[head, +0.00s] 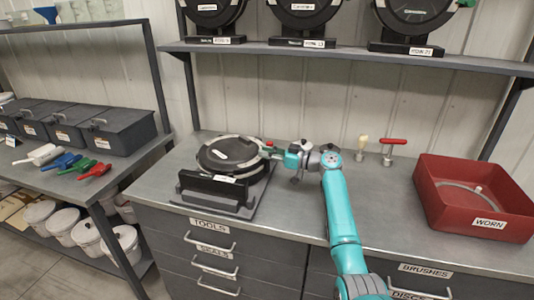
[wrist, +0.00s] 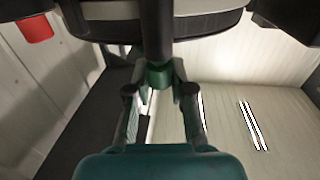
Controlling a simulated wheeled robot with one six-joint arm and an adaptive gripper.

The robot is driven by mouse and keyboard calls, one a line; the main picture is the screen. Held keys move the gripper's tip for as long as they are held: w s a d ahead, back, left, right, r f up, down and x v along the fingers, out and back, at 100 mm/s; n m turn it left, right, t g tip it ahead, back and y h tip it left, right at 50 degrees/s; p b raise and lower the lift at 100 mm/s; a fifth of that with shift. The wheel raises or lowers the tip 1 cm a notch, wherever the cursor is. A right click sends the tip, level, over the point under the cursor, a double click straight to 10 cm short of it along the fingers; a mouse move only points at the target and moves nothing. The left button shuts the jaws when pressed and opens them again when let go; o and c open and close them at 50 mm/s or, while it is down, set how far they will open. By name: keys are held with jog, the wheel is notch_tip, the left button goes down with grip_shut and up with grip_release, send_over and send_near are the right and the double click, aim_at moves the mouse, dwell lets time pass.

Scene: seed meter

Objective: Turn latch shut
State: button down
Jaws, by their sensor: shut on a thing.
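The seed meter (head: 228,152), a dark round housing with a pale rim, sits on a dark stand (head: 215,187) on the bench. My gripper (head: 273,151) reaches in from the right and meets the meter's right edge. In the wrist view my gripper (wrist: 159,76) is shut on a dark narrow bar, which I take to be the latch (wrist: 157,30). The bar runs up past the meter's pale-banded rim (wrist: 205,12). The latch is mostly hidden by my gripper in the head view, so its angle to the meter is unclear.
A red bin (head: 450,205) marked WORN stands at the bench's right. A red-handled tool (head: 393,142) and a pale-topped one (head: 362,142) stand at the back. Several round meters sit on the shelf (head: 350,53) above. Scoops and dark boxes are on the left table.

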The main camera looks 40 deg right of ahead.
jog(key=shift+n+g+y, duration=1.6)
jog(key=shift+g+y, duration=0.1)
jog(key=shift+y, duration=0.3)
jog(key=shift+f+n+g+y, duration=0.15)
jog(key=shift+n+g+y, duration=0.65)
jog(key=shift+n+g, duration=0.25)
jog(key=c, duration=1)
grip_release()
jog(key=shift+r, duration=0.2)
notch_tip(320, 180, up, 10)
jog(key=shift+f, duration=0.15)
